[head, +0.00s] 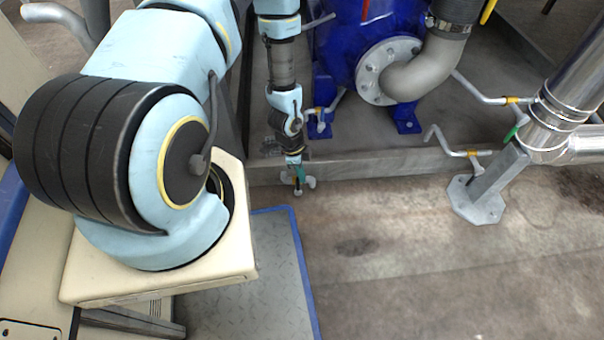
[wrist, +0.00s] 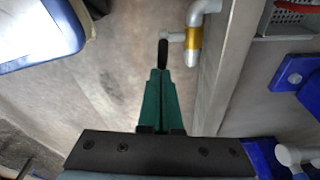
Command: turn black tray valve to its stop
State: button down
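The valve with a black handle (wrist: 163,53) is on a pale pipe with a yellow band (wrist: 193,40), beside the edge of the grey plinth in the wrist view. A short stem joins the handle to the pipe. My gripper (wrist: 161,74) has green fingers drawn close together, with the handle's near end between their tips. It looks shut on the handle; the contact itself is partly hidden. In the head view my gripper (head: 299,181) hangs low at the plinth's front edge. The pale pipe end (head: 310,182) shows just right of it, and the black handle cannot be made out.
The plinth edge (head: 380,163) runs close behind my gripper. A blue machine (head: 345,45) with a grey flanged pipe (head: 415,75) stands on it. Another banded pipe (head: 455,150) and a metal post foot (head: 478,203) are to the right. The floor in front (head: 420,260) is clear.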

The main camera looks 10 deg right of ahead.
jog(key=shift+w+a, duration=0.1)
jog(key=shift+a, duration=0.45)
jog(key=r, duration=0.2)
jog(key=r+p, duration=0.1)
jog(key=r, duration=0.1)
jog(key=r+p, duration=0.1)
jog(key=r, duration=0.1)
jog(key=shift+w+a+r, duration=0.15)
jog(key=shift+w+r, duration=0.1)
jog(key=shift+r, duration=0.45)
jog(key=shift+s, duration=0.1)
